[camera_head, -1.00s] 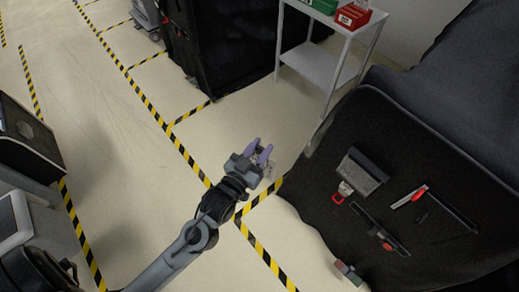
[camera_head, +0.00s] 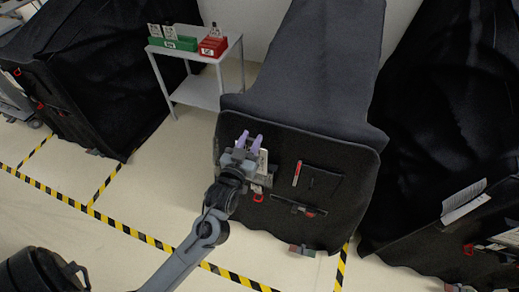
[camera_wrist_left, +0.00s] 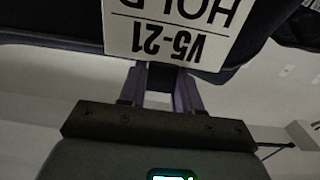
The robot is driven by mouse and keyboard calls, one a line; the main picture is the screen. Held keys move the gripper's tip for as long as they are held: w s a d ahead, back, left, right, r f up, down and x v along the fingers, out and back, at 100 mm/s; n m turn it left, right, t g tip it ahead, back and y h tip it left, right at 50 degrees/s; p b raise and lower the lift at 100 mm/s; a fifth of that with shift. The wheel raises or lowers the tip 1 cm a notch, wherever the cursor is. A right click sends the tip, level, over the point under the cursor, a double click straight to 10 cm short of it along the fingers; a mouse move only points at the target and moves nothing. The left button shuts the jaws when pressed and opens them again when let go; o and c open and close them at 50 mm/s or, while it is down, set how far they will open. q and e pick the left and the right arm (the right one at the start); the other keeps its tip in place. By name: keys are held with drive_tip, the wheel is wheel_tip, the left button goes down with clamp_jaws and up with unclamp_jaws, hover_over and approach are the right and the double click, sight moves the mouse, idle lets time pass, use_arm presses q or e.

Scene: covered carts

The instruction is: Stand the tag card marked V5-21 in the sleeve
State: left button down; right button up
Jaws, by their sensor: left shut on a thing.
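The tag card marked V5-21 (camera_wrist_left: 170,35) is white with black print, HOLD below the code, and appears upside down in the left wrist view. My left gripper (camera_head: 253,142) is shut on it; its purple fingers reach the card's edge in the wrist view (camera_wrist_left: 160,90). In the head view the card (camera_head: 263,161) is a small white patch beside the fingers. The grey sleeve (camera_head: 268,180) on the front of the middle black cart cover is mostly hidden behind my gripper. I cannot tell whether the card touches it. My right gripper is not in view.
A red-and-white marker (camera_head: 297,173) and a dark bar (camera_head: 298,208) are on the same cover. A red loop (camera_head: 258,197) hangs below the sleeve. A shelf cart (camera_head: 200,56) with green (camera_head: 180,43) and red (camera_head: 212,47) bins stands behind. Other covered carts flank both sides.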

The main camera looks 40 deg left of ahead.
sight(261, 124)
use_arm(q)
drive_tip(key=shift+w+r, duration=0.3)
drive_tip(key=shift+r, duration=0.05)
drive_tip(key=shift+w+a+f+b, duration=0.25)
drive_tip(key=shift+w+f+b, duration=0.1)
drive_tip(key=shift+w+b, duration=0.3)
drive_tip(key=shift+w+a+f+b, duration=0.2)
drive_tip(key=shift+w+f+b, duration=0.2)
drive_tip(key=shift+w+b, duration=0.25)
drive_tip(key=shift+w+a+f+b, duration=0.25)
drive_tip(key=shift+w+f+b, duration=0.1)
drive_tip(key=shift+w+b, duration=0.3)
drive_tip(key=shift+s+f+b, duration=0.2)
drive_tip(key=shift+f+b, duration=1)
drive_tip(key=shift+f, duration=0.05)
wheel_tip(261, 124, down, 8)
drive_tip(key=b, duration=0.3)
drive_tip(key=shift+r+b, duration=0.15)
drive_tip(key=shift+b, duration=0.25)
drive_tip(key=shift+f, duration=0.25)
drive_tip(key=shift+f+b, duration=0.5)
drive_tip(key=shift+f, duration=0.35)
